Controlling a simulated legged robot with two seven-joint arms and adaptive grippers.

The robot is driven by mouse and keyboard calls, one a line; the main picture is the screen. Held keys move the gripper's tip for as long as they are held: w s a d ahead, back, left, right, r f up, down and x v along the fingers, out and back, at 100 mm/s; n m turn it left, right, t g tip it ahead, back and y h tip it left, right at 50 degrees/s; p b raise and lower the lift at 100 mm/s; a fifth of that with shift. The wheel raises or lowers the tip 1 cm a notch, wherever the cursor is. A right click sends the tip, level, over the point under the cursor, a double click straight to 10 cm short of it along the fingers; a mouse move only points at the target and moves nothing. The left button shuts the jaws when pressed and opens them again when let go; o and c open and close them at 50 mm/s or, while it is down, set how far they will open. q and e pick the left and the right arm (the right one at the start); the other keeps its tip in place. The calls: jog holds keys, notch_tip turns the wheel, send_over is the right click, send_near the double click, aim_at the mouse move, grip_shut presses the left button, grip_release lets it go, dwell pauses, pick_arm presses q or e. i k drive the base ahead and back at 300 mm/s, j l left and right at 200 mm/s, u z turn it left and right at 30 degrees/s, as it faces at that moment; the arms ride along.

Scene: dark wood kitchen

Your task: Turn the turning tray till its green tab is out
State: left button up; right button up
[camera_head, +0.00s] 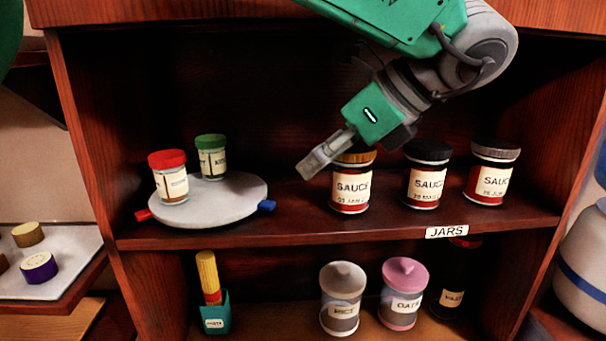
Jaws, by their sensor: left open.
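The turning tray (225,207) is a round, pale grey disc on the upper shelf at the left. A red tab (143,215) sticks out at its left front edge and a blue tab (267,206) at its right edge. No green tab shows; the back rim is partly hidden by jars. A red-lidded jar (171,184) and a green-lidded jar (213,160) stand upright on the tray. My left gripper (316,164) is open and empty, right of the tray and apart from it, overlapping the view of the gold-lidded sauce jar.
Sauce jars with gold (350,190), black (427,181) and grey (493,180) lids stand on the upper shelf (310,228) at right. Pasta, rice and oats containers stand below. The cabinet's left wall (85,130) is close to the red tab. Bare shelf lies between tray and sauce jars.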

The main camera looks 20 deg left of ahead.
aim_at(233, 198)
jog(key=l+u, duration=0.15)
jog(key=u, duration=0.25)
jog(key=i+l+u, duration=0.1)
jog(key=u, duration=0.25)
jog(key=l+u, duration=0.2)
jog(key=u, duration=0.2)
